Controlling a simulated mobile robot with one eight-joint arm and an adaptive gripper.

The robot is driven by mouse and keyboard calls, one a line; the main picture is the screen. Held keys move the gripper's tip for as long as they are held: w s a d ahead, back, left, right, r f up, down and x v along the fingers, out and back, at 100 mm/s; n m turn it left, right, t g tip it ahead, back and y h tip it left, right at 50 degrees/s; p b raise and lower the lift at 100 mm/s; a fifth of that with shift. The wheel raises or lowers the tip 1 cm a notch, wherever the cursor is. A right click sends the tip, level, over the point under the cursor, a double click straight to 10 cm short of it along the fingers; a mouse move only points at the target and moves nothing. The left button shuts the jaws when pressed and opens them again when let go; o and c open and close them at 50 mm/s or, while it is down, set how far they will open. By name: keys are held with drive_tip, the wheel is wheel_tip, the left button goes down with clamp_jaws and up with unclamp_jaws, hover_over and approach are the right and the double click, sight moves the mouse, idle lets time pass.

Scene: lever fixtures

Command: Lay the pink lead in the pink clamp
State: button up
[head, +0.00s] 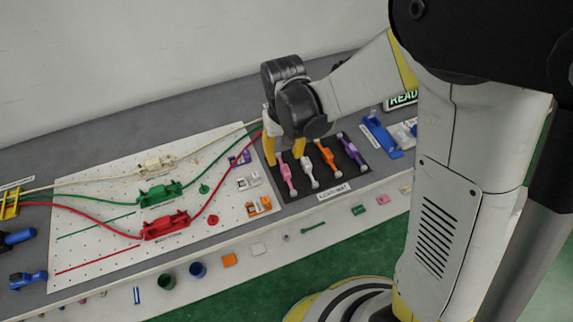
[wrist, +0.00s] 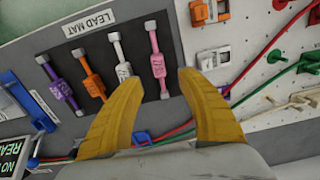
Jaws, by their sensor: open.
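The pink lead (head: 286,174) lies on the dark lead mat (head: 329,188), at the left end of a row of leads. It also shows in the wrist view (wrist: 157,60), with its grey end pieces visible. My gripper (head: 284,161) is open and empty, its yellow fingers above the mat close to the pink lead's far end. In the wrist view the fingers (wrist: 159,84) spread to either side of the lead's near end. I cannot make out a pink clamp for certain in either view.
White (head: 310,172), orange (head: 328,157) and purple (head: 350,150) leads lie right of the pink one. Left of the mat, a white pegboard (head: 105,205) carries cream, green and red fixtures with cables. Blue parts (head: 380,136) stand to the right.

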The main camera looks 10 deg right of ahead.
sight(286, 170)
drive_tip(key=f+b, duration=0.1)
drive_tip(key=f, duration=0.2)
drive_tip(key=f+b, duration=0.2)
drive_tip(key=f, duration=0.2)
drive_tip(key=shift+s+d, duration=0.15)
drive_tip(key=shift+s, duration=0.05)
drive_tip(key=shift+r, duration=0.1)
clamp_jaws()
